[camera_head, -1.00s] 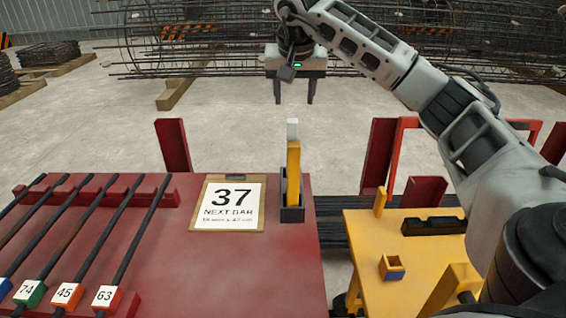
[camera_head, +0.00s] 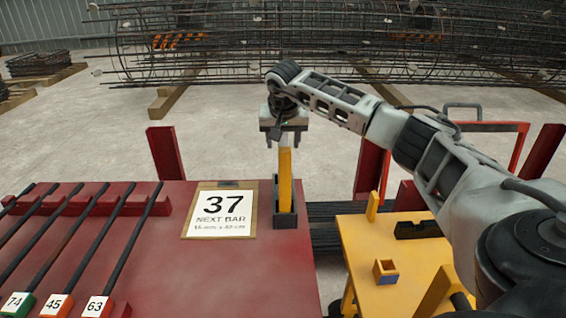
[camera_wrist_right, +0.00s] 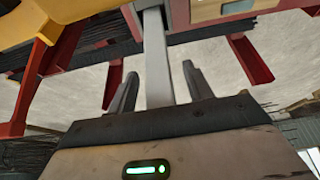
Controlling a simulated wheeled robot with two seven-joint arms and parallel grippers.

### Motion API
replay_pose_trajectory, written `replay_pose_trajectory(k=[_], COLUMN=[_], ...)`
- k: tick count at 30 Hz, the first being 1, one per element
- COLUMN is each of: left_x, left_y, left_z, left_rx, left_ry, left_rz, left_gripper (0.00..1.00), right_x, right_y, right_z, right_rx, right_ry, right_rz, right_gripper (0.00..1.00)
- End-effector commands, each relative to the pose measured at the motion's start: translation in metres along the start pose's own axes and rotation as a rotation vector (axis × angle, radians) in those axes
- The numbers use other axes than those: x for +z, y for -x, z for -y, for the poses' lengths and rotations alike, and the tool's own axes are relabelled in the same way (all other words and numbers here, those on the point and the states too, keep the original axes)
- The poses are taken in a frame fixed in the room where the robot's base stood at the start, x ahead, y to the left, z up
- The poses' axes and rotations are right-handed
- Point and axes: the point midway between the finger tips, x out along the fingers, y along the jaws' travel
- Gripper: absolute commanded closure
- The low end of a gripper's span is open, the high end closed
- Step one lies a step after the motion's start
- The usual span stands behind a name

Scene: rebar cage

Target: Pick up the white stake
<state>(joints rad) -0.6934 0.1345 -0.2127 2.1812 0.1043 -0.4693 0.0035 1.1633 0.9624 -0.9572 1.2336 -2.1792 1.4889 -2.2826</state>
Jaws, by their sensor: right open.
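The white stake (camera_wrist_right: 156,58) shows in the right wrist view as a pale upright bar between my open right fingers (camera_wrist_right: 160,76), with visible gaps on both sides. In the head view my right gripper (camera_head: 284,141) is lowered over the top of the stake and hides most of its white part. A yellow upright piece (camera_head: 285,180) shows below the gripper there; whether it joins the stake or stands in front of it, I cannot tell. Its foot is in a dark holder (camera_head: 285,222) on the red table's right side. My left gripper is not in view.
The red table (camera_head: 215,270) carries a "37 NEXT BAR" sign (camera_head: 220,212) left of the holder and several numbered bars farther left. A yellow table (camera_head: 350,240) with a small box (camera_head: 385,272) stands to the right. Red posts rise behind.

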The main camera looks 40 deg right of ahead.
Motion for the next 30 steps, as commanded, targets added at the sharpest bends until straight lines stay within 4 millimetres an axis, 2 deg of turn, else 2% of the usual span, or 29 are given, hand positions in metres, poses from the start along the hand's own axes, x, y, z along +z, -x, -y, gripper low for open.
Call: replay_pose_trajectory(k=[3, 9, 10, 15, 26, 30], left_x=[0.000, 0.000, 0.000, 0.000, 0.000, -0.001], left_y=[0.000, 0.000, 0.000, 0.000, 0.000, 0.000], left_z=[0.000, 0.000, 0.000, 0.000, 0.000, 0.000], left_rx=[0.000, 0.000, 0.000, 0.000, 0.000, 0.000], left_ry=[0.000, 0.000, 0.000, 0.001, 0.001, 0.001], left_rz=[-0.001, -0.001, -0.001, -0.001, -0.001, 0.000], left_gripper=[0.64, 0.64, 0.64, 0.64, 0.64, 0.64], right_x=[0.001, 0.000, 0.000, 0.000, -0.002, -0.009], right_y=[-0.009, -0.009, -0.009, -0.009, -0.005, 0.010], right_z=[0.000, 0.000, 0.000, 0.000, 0.000, 0.000], right_rx=[-0.001, -0.001, -0.001, -0.001, -0.003, -0.004], right_ry=[0.000, 0.000, 0.000, 0.000, -0.001, -0.001], right_rz=[0.000, -0.001, -0.001, -0.001, -0.004, -0.007], right_gripper=[0.49, 0.49, 0.52, 0.99, 1.00, 1.00])
